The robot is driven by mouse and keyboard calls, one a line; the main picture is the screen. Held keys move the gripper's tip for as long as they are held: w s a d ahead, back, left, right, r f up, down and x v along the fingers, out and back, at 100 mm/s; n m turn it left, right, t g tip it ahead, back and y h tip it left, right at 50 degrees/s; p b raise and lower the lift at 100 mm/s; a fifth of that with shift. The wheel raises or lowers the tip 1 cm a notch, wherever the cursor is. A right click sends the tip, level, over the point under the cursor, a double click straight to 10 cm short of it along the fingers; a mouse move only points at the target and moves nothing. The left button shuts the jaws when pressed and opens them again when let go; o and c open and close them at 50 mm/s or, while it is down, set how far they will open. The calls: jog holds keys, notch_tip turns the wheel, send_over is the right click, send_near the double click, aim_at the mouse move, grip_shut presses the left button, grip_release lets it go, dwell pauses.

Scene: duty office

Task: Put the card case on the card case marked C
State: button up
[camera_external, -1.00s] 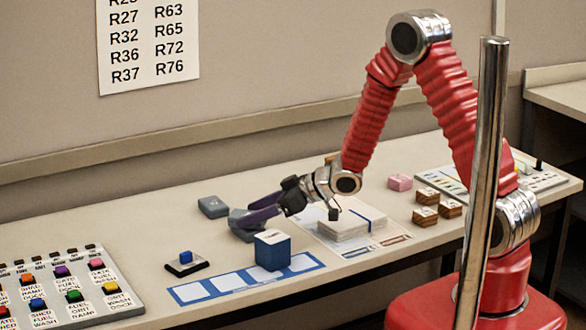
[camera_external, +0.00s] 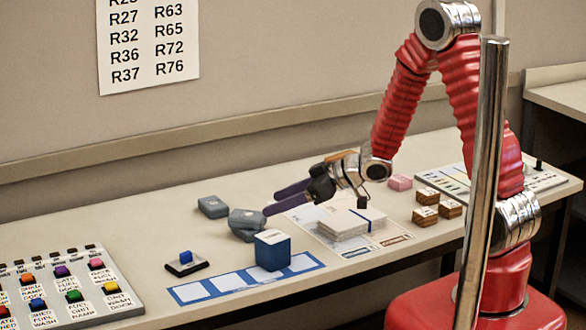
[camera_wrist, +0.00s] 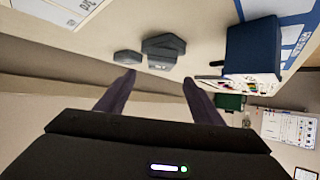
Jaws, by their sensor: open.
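Two grey-blue card cases lie one on top of the other on the desk, left of my gripper. The upper case (camera_external: 248,217) sits slightly askew on the lower case (camera_external: 243,235). Another grey case (camera_external: 212,206) lies apart, further left. The stack shows in the wrist view (camera_wrist: 163,48), with the single case (camera_wrist: 128,57) beside it. The markings are too small to read, so I cannot tell which is C. My gripper (camera_external: 271,202) is open and empty, its purple fingers to the right of the stack and apart from it.
A dark blue box (camera_external: 272,252) stands in front of the stack on a blue strip (camera_external: 228,283). White papers (camera_external: 345,226), several wooden blocks (camera_external: 426,196) and a pink block (camera_external: 400,182) lie to the right.

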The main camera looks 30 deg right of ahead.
jog(key=shift+v, duration=2.2)
jog(key=s+d+r+m+t+h, duration=0.1)
jog(key=d+r+m+h, duration=0.25)
jog(key=d+r, duration=0.35)
jog(key=s+d+r+m+t+h, duration=0.15)
jog(key=d+r+h, duration=0.3)
jog(key=d, duration=0.45)
jog(key=s+r+m+g, duration=0.2)
jog(key=s, duration=0.8)
jog(key=s+d+r+m+g, duration=0.1)
jog(key=s+r+m+g, duration=0.1)
jog(key=s, duration=0.8)
jog(key=shift+r+g+h, duration=0.3)
jog(key=shift+g, duration=0.45)
